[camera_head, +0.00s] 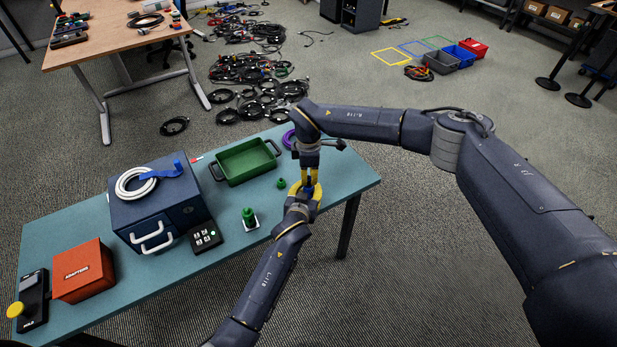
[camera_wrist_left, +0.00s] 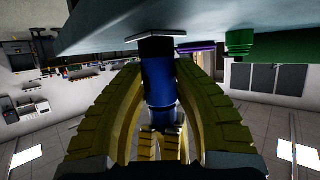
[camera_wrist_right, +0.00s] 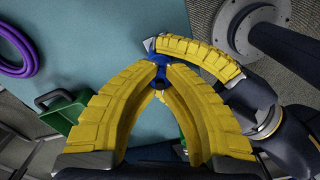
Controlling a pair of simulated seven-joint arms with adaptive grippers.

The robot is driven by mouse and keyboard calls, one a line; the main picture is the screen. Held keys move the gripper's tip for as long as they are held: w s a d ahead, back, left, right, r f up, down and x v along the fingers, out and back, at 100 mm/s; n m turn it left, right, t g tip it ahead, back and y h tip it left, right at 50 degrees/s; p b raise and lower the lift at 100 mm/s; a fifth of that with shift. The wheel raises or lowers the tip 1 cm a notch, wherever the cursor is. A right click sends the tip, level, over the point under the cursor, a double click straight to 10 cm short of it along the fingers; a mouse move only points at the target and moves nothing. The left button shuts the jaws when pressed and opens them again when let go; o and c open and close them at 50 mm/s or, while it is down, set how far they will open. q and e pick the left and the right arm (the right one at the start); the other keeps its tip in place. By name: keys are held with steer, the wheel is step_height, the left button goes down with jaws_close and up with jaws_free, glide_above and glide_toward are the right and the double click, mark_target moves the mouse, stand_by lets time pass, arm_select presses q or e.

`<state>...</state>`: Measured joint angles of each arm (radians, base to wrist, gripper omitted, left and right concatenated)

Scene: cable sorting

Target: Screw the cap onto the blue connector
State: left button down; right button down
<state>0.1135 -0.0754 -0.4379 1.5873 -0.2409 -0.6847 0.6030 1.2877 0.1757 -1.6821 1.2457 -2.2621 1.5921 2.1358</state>
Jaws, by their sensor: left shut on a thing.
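The blue connector (camera_wrist_left: 158,85) stands on a pale base plate (camera_wrist_left: 155,38) on the table. It is a dark blue cylinder, and its lower end is dark. My left gripper (camera_head: 300,197) is shut around it from the side. My right gripper (camera_wrist_right: 162,80) is directly above, pointing down, with its fingertips close together at the connector's top. A small blue part (camera_wrist_right: 158,72) shows at those fingertips. I cannot tell whether it is the cap or the connector's end, or whether the fingers press on it. The head view mostly hides the connector behind my grippers.
A green tray (camera_head: 231,178), a small green part (camera_head: 281,183) and a green connector (camera_head: 249,216) on a plate stand to the left. A purple cable (camera_wrist_right: 12,50) lies nearby. A blue box (camera_head: 135,216), a keypad (camera_head: 206,238) and an orange box (camera_head: 83,271) stand farther left.

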steer(key=m, duration=0.6)
steer(key=shift+m, duration=0.4)
steer(key=m, duration=0.5)
steer(key=c, duration=1.6)
jaws_free()
steer(key=shift+o, duration=0.2)
steer(key=shift+r, duration=2.25)
